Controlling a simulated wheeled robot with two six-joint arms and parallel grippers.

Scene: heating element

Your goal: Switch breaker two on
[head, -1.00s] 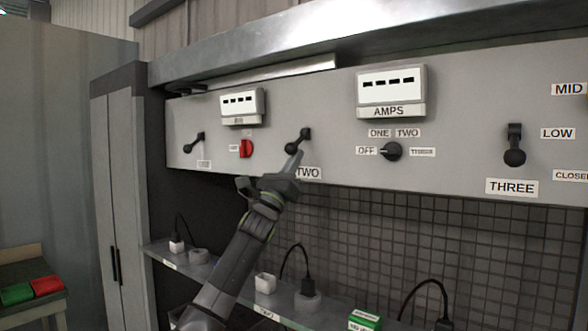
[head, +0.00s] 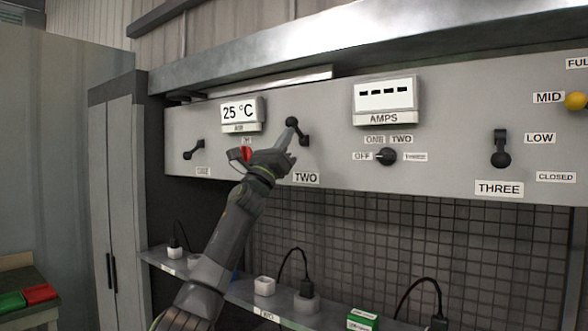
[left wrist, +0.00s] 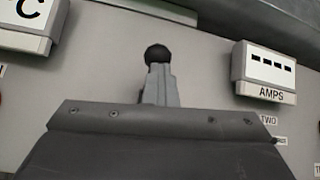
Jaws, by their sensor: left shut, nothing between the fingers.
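Breaker two's black lever (head: 303,138) is on the grey panel above the TWO label (head: 306,178). Its round knob (head: 291,121) points up and to the left of its pivot. My left gripper (head: 290,130) is shut and empty, its fingertips right at or just under the knob. In the left wrist view the knob (left wrist: 157,53) shows just above the shut fingertips (left wrist: 160,75); I cannot tell whether they touch. My right gripper is not in view.
The left display (head: 239,113) reads 25 °C. A red switch (head: 246,153) is partly behind my left wrist. The AMPS display (head: 385,95) shows dashes, above a dial (head: 386,156) pointing to OFF. Breaker three's lever (head: 501,150) hangs down. A shelf with plugs (head: 306,298) lies below.

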